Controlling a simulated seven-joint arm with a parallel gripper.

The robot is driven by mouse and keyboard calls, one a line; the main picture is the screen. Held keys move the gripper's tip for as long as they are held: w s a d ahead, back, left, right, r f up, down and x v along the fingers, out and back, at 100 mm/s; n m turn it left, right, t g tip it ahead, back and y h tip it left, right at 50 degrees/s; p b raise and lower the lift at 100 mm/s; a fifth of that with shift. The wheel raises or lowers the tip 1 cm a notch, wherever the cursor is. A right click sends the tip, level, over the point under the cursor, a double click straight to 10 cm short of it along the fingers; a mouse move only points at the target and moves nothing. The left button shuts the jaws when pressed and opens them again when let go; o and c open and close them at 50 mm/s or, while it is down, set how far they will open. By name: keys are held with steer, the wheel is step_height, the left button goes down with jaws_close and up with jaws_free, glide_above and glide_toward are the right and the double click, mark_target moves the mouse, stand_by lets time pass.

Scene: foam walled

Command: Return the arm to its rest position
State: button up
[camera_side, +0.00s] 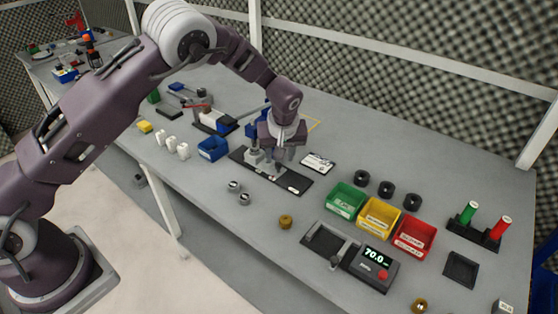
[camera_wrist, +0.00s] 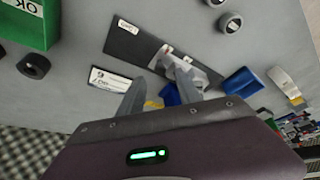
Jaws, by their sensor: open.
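My gripper (camera_side: 285,158) is over the middle of the grey workbench (camera_side: 325,145), above a black plate (camera_side: 300,184) that carries a small grey fixture (camera_side: 254,156). In the wrist view the two fingers of my gripper (camera_wrist: 158,92) are spread apart with nothing seen between them. The black plate (camera_wrist: 124,42) and the grey fixture (camera_wrist: 185,70) lie beyond the fingertips. Whether the fingers touch the fixture is hard to tell. My arm reaches over the bench from the left in the side view.
Green (camera_side: 345,201), yellow (camera_side: 379,217) and red (camera_side: 415,236) bins stand right of the plate, with black rings (camera_side: 387,188) behind them. A display unit (camera_side: 371,268) sits at the front. A blue bin (camera_side: 212,148) is left of the plate. The bench's back right is clear.

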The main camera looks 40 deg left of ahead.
steer(key=s+r+m+h, duration=0.1)
steer(key=s+r, duration=0.6)
steer(key=r, duration=0.3)
steer(key=s+r+m+h, duration=0.2)
steer(key=s+r, duration=0.5)
steer(key=r, duration=0.4)
steer(key=s+r+m+t, duration=0.2)
steer(key=s+m, duration=0.4)
steer(key=s, duration=1.8)
steer(key=shift+s+a+r, duration=0.15)
steer(key=shift+a+r, duration=0.15)
steer(key=shift+r, duration=0.3)
